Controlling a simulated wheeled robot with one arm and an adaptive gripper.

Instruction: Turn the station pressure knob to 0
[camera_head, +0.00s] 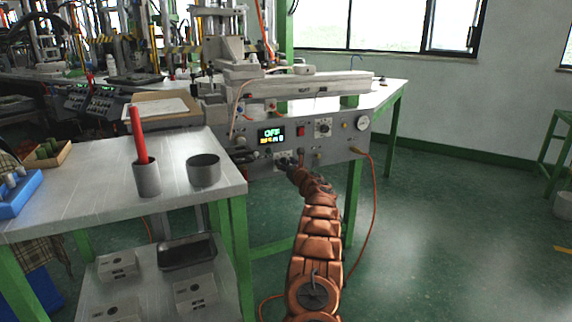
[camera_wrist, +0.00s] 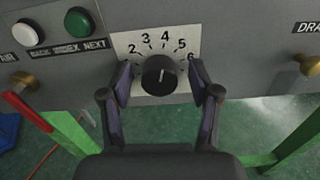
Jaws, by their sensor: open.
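The station pressure knob (camera_wrist: 158,76) is round and black, on a white dial plate (camera_wrist: 147,41) with the numbers 2 to 6 showing. Its pale mark points upward, seemingly near 4. Lower numbers, including 0, are hidden or out of view. My gripper (camera_wrist: 160,68) is open, with one dark finger on each side of the knob and visible gaps between them; contact is not apparent. In the head view my gripper (camera_head: 287,165) is at the lower front of the grey station panel (camera_head: 345,140), covering most of the knob.
A white button (camera_wrist: 25,34) and a green button (camera_wrist: 79,22) sit left of the dial, with brass fittings on both sides. A side table (camera_head: 105,185) holds a grey cup (camera_head: 204,170) and a holder (camera_head: 147,179) with a red stick. An orange hose (camera_head: 374,205) hangs at right.

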